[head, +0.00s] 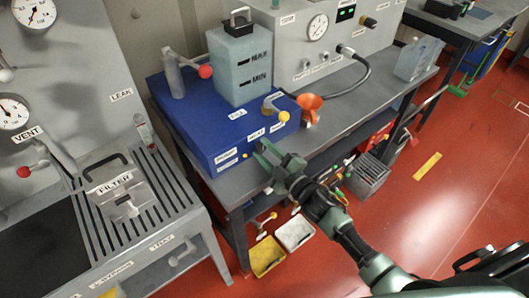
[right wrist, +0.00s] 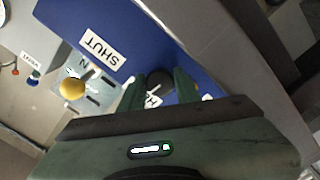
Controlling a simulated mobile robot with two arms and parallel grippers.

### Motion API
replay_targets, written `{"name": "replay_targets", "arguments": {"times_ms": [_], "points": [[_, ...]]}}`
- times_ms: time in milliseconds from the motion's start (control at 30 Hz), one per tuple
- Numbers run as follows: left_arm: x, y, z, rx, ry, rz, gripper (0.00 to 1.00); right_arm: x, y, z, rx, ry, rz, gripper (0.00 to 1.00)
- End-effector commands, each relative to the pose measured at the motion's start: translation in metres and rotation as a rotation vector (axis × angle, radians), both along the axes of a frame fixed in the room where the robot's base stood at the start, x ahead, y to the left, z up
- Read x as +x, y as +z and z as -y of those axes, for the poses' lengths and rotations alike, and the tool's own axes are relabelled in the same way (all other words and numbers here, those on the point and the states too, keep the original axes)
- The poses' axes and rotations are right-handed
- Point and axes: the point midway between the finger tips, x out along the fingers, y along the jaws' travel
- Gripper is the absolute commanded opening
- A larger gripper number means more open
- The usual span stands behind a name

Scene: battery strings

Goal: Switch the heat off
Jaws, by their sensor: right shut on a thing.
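The blue box (head: 205,135) stands on the grey bench, with white labels along its front edge. My right gripper (head: 268,158) is at the box's front right corner. In the right wrist view, the two green fingers of the right gripper (right wrist: 160,88) are closed around a dark round knob (right wrist: 160,77). A white label beginning with H (right wrist: 152,99) shows partly between the fingers; the rest is covered. The knob's setting cannot be read. In the head view the fingers hide the knob. My left gripper is not in view.
A yellow-tipped lever (head: 284,116) stands close by on the box; a SHUT label (right wrist: 101,52) is near it. Yellow (head: 267,258) and white bins sit below.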

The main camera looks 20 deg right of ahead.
Motion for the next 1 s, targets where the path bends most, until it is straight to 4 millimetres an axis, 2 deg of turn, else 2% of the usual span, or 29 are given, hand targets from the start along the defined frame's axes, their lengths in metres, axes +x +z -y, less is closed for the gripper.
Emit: {"name": "replay_targets", "arguments": {"times_ms": [300, 867, 900, 933, 1000], "points": [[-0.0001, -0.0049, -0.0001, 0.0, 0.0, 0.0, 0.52, -0.0001, 0.0, -0.0003, -0.118, 0.0, 0.043, 0.0], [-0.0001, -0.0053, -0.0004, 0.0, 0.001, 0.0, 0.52, -0.0001, 0.0001, -0.0001, -0.143, 0.001, 0.051, 0.0], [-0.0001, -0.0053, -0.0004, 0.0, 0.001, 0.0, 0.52, -0.0001, 0.0001, -0.0001, -0.143, 0.001, 0.051, 0.43], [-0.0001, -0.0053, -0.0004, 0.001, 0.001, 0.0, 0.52, -0.0001, 0.0001, -0.0001, -0.143, 0.001, 0.051, 0.52], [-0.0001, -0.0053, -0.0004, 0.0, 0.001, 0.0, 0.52, -0.0001, 0.0001, -0.0001, -0.142, 0.001, 0.051, 0.52]]}}
